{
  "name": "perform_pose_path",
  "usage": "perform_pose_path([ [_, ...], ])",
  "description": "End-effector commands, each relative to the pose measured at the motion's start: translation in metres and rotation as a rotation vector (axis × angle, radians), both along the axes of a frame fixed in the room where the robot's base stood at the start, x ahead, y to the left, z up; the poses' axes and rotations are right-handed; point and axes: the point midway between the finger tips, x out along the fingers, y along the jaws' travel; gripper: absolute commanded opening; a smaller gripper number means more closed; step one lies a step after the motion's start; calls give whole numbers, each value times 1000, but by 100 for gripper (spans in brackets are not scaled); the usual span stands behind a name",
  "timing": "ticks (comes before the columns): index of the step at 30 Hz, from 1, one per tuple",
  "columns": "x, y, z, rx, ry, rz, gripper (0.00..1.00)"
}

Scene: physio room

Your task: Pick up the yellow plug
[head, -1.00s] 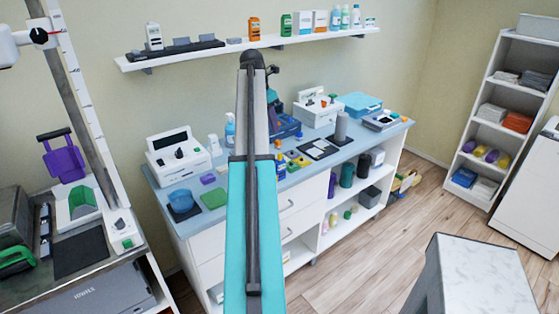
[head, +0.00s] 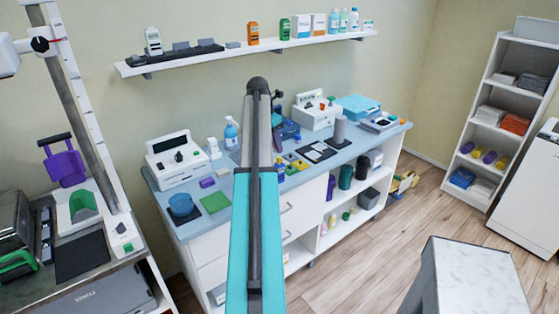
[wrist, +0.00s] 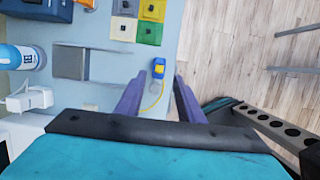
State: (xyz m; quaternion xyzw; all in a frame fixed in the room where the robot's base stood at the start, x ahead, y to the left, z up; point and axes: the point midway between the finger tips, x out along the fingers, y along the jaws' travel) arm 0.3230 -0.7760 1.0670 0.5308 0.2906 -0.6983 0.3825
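The yellow plug (wrist: 160,70) shows in the wrist view as a small yellow and blue piece near the worktop's edge, with a thin yellow cord trailing from it. My gripper (wrist: 169,71) is open, its two purple fingers apart. The plug appears between or just beyond the fingertips, close to the left one; I cannot tell the height gap. In the head view my arm hides the gripper, and I cannot make out the plug surely there.
The blue worktop (head: 225,181) holds coloured squares with knobs (wrist: 148,32), a grey block (wrist: 70,62) and a spray bottle (head: 231,132). A white machine (head: 176,158) stands at its left end. A wall shelf (head: 200,60) runs above. Wood floor lies beyond the worktop's edge.

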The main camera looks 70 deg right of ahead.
Motion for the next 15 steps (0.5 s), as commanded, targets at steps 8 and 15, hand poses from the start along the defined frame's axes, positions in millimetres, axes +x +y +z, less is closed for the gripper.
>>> perform_pose_path([
  [8,-2,-2,-8,0,0,-1,34],
  [15,-2,-2,-9,1,-1,-1,34],
])
